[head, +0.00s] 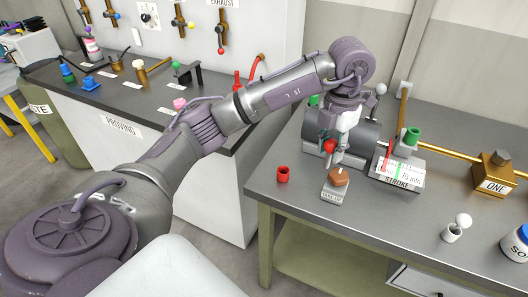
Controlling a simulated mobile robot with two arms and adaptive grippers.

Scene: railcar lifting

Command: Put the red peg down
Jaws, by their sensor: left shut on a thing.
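My left gripper (337,157) points down over the near-left part of the grey workbench (310,205). It is shut on the red peg, whose round red head (329,146) shows at the left side of the fingers. The rest of the peg is small and partly hidden by the fingers. A red cup (282,174) stands on the bench to the left of the gripper, apart from it. My right gripper is not in view.
Just below the gripper is a small labelled stand with a brown top (339,177). A white cup with a white-headed peg (456,227) stands nearer. Bench between is clear.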

